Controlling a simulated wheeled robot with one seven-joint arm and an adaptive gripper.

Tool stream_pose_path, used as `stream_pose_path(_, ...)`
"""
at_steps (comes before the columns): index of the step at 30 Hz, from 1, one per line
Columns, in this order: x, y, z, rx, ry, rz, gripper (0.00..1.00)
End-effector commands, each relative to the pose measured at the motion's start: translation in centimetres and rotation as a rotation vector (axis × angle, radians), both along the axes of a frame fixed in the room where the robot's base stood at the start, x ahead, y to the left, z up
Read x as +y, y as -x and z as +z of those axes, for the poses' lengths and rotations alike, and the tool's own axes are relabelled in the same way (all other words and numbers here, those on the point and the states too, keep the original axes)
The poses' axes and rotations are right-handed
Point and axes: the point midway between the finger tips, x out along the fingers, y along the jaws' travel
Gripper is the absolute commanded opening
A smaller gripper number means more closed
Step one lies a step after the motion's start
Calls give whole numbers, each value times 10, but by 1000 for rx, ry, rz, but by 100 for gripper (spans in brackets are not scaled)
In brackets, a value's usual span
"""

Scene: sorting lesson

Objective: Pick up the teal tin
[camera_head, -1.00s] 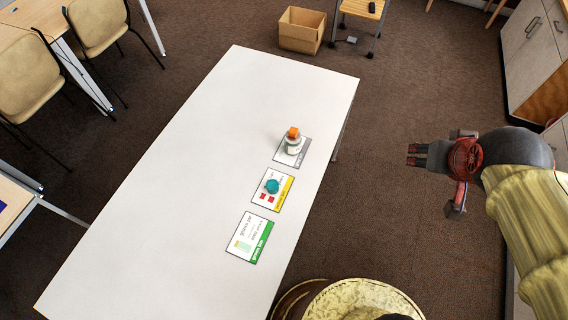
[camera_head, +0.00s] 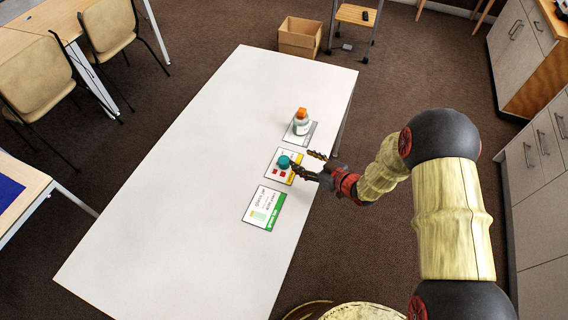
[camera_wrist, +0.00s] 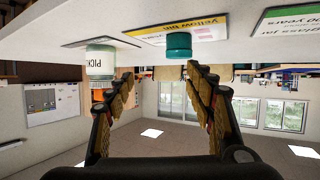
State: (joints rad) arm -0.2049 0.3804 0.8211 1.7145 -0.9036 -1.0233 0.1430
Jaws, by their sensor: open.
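The teal tin (camera_head: 284,162) stands on the yellow-edged card (camera_head: 287,173) on the white table. It also shows in the wrist view (camera_wrist: 179,45), where the picture is upside down and the tin lies ahead, between the fingers' directions. My gripper (camera_head: 304,164) is open and empty, just to the right of the tin at the table's right side. In the wrist view its two fingers (camera_wrist: 163,88) are spread apart, with the tin beyond their tips. I cannot tell whether a fingertip touches the tin.
A green-edged card (camera_head: 264,208) lies in front. The left of the white table (camera_head: 180,180) is clear. A cardboard box (camera_head: 300,37) sits on the floor beyond.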

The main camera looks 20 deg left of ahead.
Motion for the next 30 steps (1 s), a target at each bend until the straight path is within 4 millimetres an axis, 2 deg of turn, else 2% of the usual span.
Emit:
stream_pose_path(1,7,9,-10,7,-24,25,54)
stream_pose_path(3,13,17,-17,13,-48,47,54)
stream_pose_path(6,20,21,-22,15,-66,63,54)
stream_pose_path(17,46,8,-33,15,-66,64,54)
stream_pose_path(25,77,-9,-47,15,-66,64,54)
stream_pose_path(30,81,-12,-46,14,-66,61,54)
